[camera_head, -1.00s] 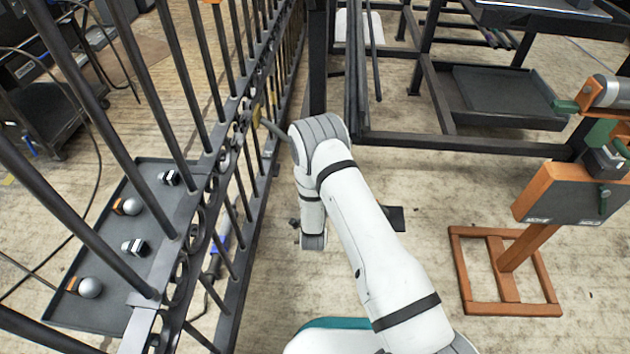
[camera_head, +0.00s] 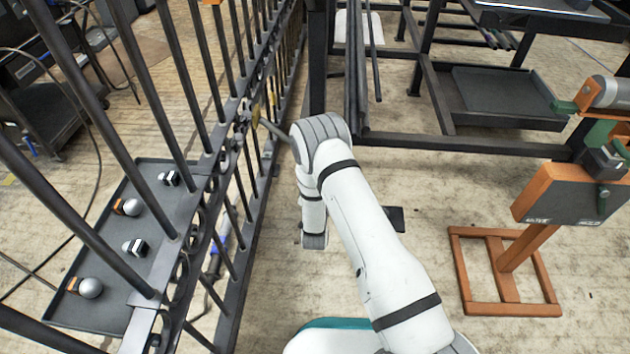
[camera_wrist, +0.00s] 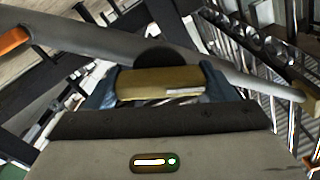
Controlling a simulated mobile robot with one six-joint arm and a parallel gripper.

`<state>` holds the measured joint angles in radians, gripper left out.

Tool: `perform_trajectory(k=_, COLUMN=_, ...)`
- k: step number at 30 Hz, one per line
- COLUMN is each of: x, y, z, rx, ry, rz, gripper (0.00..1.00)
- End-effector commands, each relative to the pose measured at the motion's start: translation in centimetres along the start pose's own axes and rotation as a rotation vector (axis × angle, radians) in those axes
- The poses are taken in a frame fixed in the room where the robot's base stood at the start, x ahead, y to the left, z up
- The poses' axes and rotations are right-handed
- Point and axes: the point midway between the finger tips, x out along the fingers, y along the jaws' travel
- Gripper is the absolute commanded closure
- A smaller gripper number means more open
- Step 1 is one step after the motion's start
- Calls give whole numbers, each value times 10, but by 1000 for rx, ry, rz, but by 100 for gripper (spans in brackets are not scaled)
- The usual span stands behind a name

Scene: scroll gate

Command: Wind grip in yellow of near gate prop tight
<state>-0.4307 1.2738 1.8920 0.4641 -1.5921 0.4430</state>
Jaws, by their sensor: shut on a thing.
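In the wrist view my gripper (camera_wrist: 157,88) is shut on a yellow grip (camera_wrist: 155,82), with a blue-grey finger at each side of it. A long grey bar (camera_wrist: 240,80) runs slantwise just beyond the grip, with a dark round part (camera_wrist: 162,58) on it behind the grip. In the head view the bar (camera_head: 272,129) reaches from behind my wrist to the black gate (camera_head: 225,135), near a small yellow part (camera_head: 256,114). My gripper and the held grip are hidden behind my arm there.
A dark tray (camera_head: 120,215) with several small parts lies beyond the gate. An orange stand (camera_head: 505,262) is at the right, and a black frame (camera_head: 455,143) stands at the back. Open wooden floor (camera_head: 400,260) lies between my arm and the stand.

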Motion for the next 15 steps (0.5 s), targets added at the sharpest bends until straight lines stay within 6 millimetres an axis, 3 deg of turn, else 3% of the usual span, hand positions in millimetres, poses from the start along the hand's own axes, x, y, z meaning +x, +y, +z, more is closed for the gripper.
perform_trajectory(k=15, x=3, y=1, z=-4, rx=-487, ry=10, rz=7, gripper=45)
